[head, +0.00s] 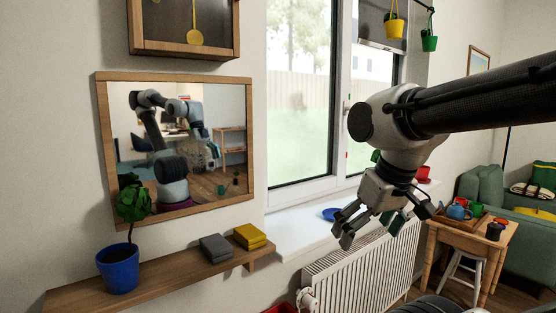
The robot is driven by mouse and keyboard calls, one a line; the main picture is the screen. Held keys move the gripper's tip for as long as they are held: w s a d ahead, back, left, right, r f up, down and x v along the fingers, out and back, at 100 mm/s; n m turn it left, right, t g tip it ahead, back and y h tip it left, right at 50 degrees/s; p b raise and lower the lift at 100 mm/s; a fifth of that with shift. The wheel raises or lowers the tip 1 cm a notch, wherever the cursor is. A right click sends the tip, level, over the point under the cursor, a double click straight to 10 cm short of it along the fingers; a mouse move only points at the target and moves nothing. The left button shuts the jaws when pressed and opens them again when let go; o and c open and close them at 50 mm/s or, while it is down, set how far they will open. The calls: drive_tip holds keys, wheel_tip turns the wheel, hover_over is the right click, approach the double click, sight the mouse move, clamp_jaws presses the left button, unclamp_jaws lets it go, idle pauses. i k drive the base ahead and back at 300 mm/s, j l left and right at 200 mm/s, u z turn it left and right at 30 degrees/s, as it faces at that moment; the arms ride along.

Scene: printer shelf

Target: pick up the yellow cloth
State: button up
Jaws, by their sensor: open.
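The yellow cloth (250,236) looks like a small folded stack. It lies near the right end of the wooden wall shelf (168,275), just right of a grey folded cloth (215,247). My gripper (366,226) is to the right of the shelf, in front of the window sill and above the radiator. It points down with its fingers apart and holds nothing that I can see. It is well clear of the yellow cloth, which is in full view.
A blue pot with a plant (119,268) stands at the shelf's left. A framed mirror (178,215) hangs above the shelf. A blue dish (330,213) sits on the sill (290,240), left of my gripper. A radiator (350,272) is below. A small table (462,241) stands right.

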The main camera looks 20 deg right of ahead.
sight(251, 237)
drive_tip(key=i+l+u, duration=0.15)
drive_tip(key=l, duration=0.4)
drive_tip(key=i+l+u, duration=0.2)
drive_tip(key=l, duration=0.35)
drive_tip(key=l+u, duration=0.15)
drive_tip(key=l, duration=0.4)
